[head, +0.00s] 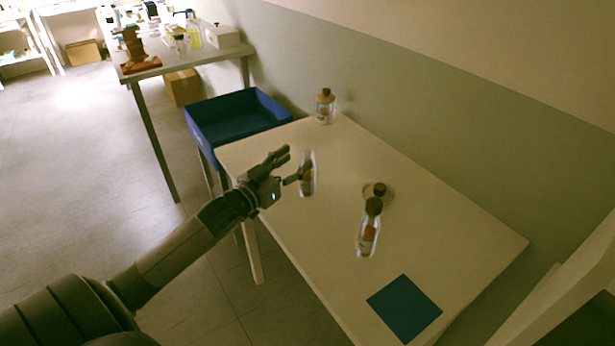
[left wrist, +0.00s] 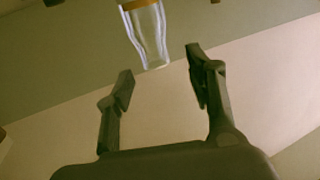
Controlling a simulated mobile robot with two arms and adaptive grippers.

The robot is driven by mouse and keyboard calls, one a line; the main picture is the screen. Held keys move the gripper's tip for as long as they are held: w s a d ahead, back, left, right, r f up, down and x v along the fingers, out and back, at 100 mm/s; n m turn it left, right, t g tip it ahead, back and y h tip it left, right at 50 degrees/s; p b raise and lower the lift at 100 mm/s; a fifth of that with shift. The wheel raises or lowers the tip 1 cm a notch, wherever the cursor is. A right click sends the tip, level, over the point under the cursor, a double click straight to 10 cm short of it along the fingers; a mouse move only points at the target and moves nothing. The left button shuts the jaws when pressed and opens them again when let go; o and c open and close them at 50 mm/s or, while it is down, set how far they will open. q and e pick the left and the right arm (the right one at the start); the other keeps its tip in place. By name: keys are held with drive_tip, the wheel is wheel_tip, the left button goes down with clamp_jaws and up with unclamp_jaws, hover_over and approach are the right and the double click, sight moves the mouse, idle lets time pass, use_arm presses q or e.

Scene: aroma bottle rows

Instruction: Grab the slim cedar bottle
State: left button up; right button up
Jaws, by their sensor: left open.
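A slim clear bottle (head: 309,160) with a brown-orange label stands near the left edge of the white table. It also shows in the left wrist view (left wrist: 148,35), beyond my fingers and partly cut off. My left gripper (head: 289,166) is open beside this bottle, on its left; in the left wrist view (left wrist: 160,64) nothing lies between the fingers. A second slim bottle (head: 367,236) with a dark cap stands nearer the front. A rounder, dark-capped bottle (head: 379,190) is just behind it. Another bottle (head: 325,107) stands at the far corner. I cannot read which label says cedar.
The white table (head: 440,230) is bare around the bottles, with a dark blue square (head: 404,309) at its front. A blue bin (head: 205,115) stands beyond the left end. A cluttered bench (head: 155,90) is farther back. A wall borders the right side.

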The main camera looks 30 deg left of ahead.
sight(303, 156)
use_arm(q)
drive_tip(key=shift+w+d+p, duration=0.15)
drive_tip(key=shift+w+d, duration=0.1)
drive_tip(key=shift+w, duration=1.05)
drive_tip(key=shift+w+d+p, duration=0.15)
drive_tip(key=shift+w+d, duration=0.05)
drive_tip(key=shift+w, duration=1.05)
drive_tip(key=shift+c, duration=0.2)
clamp_jaws()
drive_tip(key=shift+r, duration=0.1)
